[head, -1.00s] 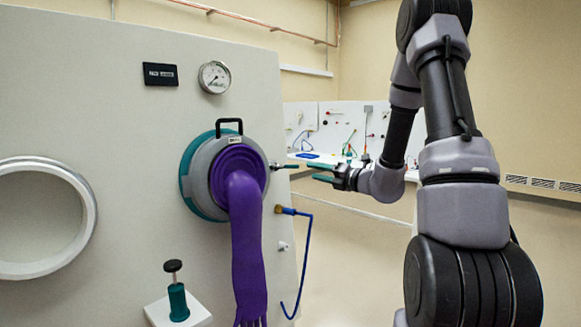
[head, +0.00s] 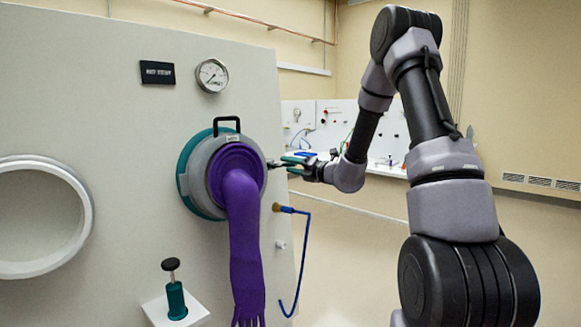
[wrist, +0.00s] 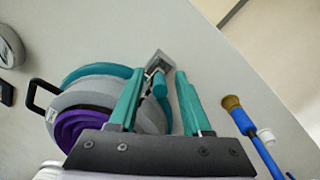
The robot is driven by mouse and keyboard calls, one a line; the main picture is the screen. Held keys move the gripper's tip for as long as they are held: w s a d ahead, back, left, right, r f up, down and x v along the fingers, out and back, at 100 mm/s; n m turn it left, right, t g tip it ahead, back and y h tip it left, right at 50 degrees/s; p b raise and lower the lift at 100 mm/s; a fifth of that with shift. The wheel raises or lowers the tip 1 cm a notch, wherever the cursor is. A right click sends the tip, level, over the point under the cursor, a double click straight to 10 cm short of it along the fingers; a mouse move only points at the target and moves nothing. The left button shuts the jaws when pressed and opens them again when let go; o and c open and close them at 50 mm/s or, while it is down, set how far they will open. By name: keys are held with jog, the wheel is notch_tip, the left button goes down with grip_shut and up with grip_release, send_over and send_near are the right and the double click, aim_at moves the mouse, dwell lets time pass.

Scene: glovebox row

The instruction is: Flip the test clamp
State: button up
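The test clamp is a small metal latch with a teal handle on the right side of the glove port. It shows in the head view (head: 273,164), partly hidden by my fingers, and in the wrist view (wrist: 160,84). My gripper (head: 292,164) points left at the clamp from the right. In the wrist view my gripper (wrist: 160,100) has its two teal fingers apart, with the clamp's handle appearing between them. I see a gap on the handle's right side; the left finger is closer to it. I cannot tell whether either finger touches it.
A purple glove (head: 243,240) hangs from the grey and teal port ring (head: 197,175). A blue hose (head: 304,250) hangs from a brass fitting below the clamp. A teal post with a black knob (head: 175,290) stands on a white shelf. The floor at right is clear.

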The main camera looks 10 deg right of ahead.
grip_shut()
dwell(1.3)
